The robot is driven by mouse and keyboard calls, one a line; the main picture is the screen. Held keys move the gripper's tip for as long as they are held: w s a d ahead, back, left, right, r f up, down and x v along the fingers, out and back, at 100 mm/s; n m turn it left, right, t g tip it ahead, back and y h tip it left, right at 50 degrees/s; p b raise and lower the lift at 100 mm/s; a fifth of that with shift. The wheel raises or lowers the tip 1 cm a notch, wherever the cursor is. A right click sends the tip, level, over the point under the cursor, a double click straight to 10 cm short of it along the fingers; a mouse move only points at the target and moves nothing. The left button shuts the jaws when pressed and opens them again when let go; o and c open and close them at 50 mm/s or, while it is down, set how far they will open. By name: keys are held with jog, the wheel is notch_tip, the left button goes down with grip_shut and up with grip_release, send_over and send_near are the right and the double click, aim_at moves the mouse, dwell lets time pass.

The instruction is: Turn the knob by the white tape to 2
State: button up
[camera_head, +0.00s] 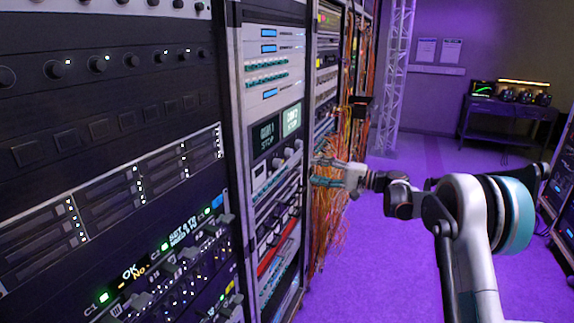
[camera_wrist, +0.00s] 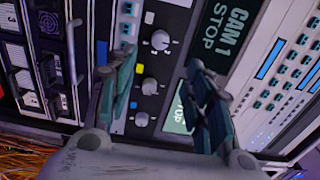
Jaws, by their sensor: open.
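A row of grey round knobs sits on a dark panel beside the CAM 1 STOP display. A middle knob (camera_wrist: 149,86) and a lower knob (camera_wrist: 141,119) follow below, with blue and yellow patches nearby. The knobs' pointer settings are too small to read. My gripper (camera_wrist: 160,66) is open and empty, its fingers either side of the knob row. In the head view my gripper (camera_head: 316,170) is at the rack front, right of the knobs.
The CAM 1 display (camera_wrist: 222,32) lies close to the right finger. Loose orange cables (camera_head: 328,225) hang beside the rack near my gripper. A white truss (camera_head: 393,75) and a table (camera_head: 508,115) with equipment stand farther back. The purple floor (camera_head: 370,265) is clear.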

aim_at(280, 164)
jog(key=b+x, duration=0.3)
jog(key=x, duration=1)
jog(key=shift+s, duration=0.1)
jog(key=shift+c, duration=0.6)
jog(key=c, duration=1)
